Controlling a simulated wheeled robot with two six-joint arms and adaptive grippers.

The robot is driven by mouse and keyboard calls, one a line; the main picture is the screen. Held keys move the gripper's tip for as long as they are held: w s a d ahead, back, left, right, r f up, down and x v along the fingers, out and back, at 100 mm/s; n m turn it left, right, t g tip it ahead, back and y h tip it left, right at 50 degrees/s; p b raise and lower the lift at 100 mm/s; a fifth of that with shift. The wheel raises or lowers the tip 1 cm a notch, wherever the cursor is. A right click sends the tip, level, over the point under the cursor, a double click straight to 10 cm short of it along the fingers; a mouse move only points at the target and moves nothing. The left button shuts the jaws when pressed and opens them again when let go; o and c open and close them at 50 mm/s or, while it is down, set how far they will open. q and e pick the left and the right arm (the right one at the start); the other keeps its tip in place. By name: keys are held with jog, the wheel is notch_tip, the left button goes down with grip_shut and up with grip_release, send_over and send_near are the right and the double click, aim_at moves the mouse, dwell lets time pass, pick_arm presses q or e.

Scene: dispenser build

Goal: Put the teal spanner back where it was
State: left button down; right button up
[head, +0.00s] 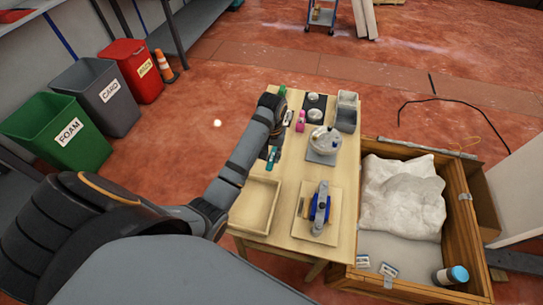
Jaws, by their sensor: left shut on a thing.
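My left arm reaches over the left edge of the wooden table, and its left gripper (276,138) is small, dark and partly hidden by my wrist. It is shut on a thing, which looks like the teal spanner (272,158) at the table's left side. The exact grip and the spanner's height above the table are hard to tell. A pink object (300,121) and a green object (282,91) are near my wrist. My right gripper is not in view.
The table (290,172) also bears an empty wooden tray (258,205), a board with a blue and grey device (320,208), a round clear-topped device (325,140) and a grey bin (346,112). A wooden crate (462,205) with white sacks stands to the right.

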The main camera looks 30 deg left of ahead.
aim_at(272, 150)
pick_arm(q)
jog(key=w+a+f, duration=0.1)
jog(key=f, duration=0.1)
jog(key=w+a+f, duration=0.1)
jog(key=w, duration=0.1)
jog(key=w+a+f, duration=0.1)
jog(key=w+f, duration=0.1)
jog(key=shift+w+f, duration=0.2)
jog(key=shift+f, duration=0.1)
jog(key=shift+w+a+f, duration=0.2)
jog(key=shift+w+f, duration=0.1)
jog(key=shift+f, duration=0.2)
notch_tip(272, 150, down, 3)
jog(key=shift+b, duration=0.35)
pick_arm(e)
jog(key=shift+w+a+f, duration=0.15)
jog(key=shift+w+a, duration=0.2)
pick_arm(q)
jog(key=shift+f, duration=0.2)
jog(key=c, duration=1.2)
grip_release()
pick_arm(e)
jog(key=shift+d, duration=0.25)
